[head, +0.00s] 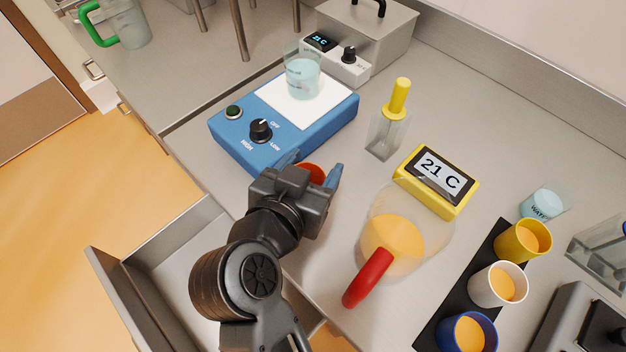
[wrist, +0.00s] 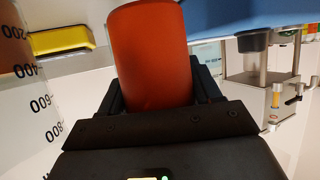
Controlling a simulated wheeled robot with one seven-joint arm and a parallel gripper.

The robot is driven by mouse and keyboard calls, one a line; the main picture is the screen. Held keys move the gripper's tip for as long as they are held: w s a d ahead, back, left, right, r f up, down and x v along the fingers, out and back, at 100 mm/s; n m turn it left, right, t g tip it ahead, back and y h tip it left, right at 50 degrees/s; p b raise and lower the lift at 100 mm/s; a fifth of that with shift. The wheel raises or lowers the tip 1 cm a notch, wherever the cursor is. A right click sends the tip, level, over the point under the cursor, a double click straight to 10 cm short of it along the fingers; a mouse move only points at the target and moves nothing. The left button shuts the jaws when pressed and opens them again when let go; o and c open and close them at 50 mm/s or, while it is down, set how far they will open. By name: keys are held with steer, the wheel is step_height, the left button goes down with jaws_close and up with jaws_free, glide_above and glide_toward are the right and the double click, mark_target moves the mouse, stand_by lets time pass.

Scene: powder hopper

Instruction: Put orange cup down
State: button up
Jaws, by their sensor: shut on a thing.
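The orange cup (wrist: 150,55) stands out large in the wrist view, between the jaws of my gripper (wrist: 158,85). In the head view only a small part of the orange cup (head: 314,171) shows, as the gripper hides most of it. My gripper (head: 312,173) is shut on the cup, in front of the blue hotplate (head: 290,136) and left of the big jug. Whether the cup's base touches the counter (head: 322,235) is hidden.
A clear jug (head: 390,240) with orange contents and a red handle stands close on the right. A yellow thermometer display (head: 437,181) and a yellow-topped bottle (head: 388,130) stand behind. A black rack (head: 440,325) holds several cups. An open drawer (head: 170,255) lies below left.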

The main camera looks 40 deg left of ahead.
steer(key=shift+f, duration=1.85)
steer(key=shift+f, duration=0.1)
steer(key=o, duration=1)
steer(key=shift+r, duration=0.2)
steer(key=v, duration=1.2)
